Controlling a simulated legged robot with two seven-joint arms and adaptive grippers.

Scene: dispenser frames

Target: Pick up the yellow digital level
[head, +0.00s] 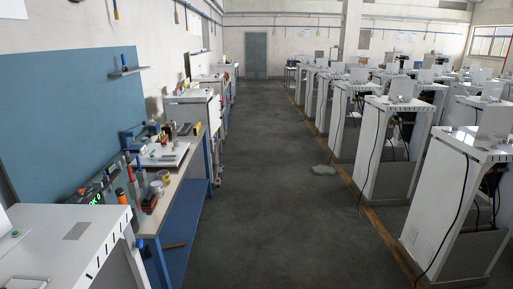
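I cannot clearly make out the yellow digital level among the small items on the workbench (187,187) at the left. A small yellowish upright item (173,131) stands towards the bench's far end, too small to identify. A yellow-white roll (164,176) and an orange and black item (149,202) lie nearer. Neither of my grippers is in view.
A white cabinet (75,236) stands at the near left, before the bench. A blue panel (70,120) rises behind the bench. Rows of white dispenser frames (445,195) fill the right side. The grey floor aisle (270,190) between is largely open, with a small pale patch (324,170).

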